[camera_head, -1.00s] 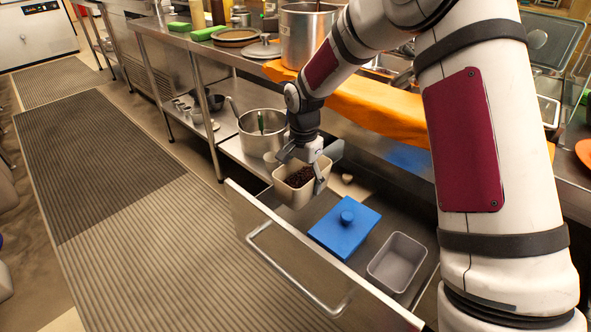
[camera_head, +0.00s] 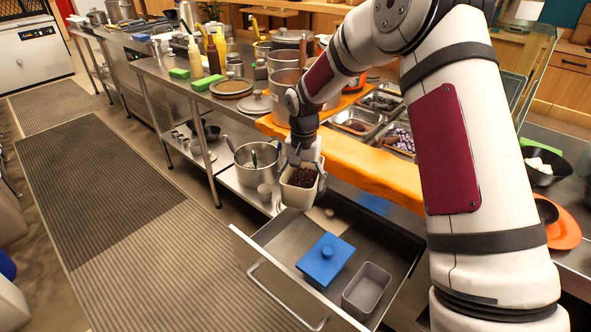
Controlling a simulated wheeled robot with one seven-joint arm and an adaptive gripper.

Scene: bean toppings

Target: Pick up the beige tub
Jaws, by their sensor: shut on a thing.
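The beige tub (camera_head: 297,194) holds dark beans and hangs above the far left end of the open drawer. My gripper (camera_head: 303,170) points down and is shut on the tub, with its fingers at the tub's rim and sides. The tub looks about upright and apart from the drawer floor. The far finger is partly hidden by the tub and the wrist.
The open drawer (camera_head: 387,262) holds a blue lidded box (camera_head: 324,262) and an empty grey tub (camera_head: 366,290). A steel pot (camera_head: 243,168) stands on the lower shelf at left.

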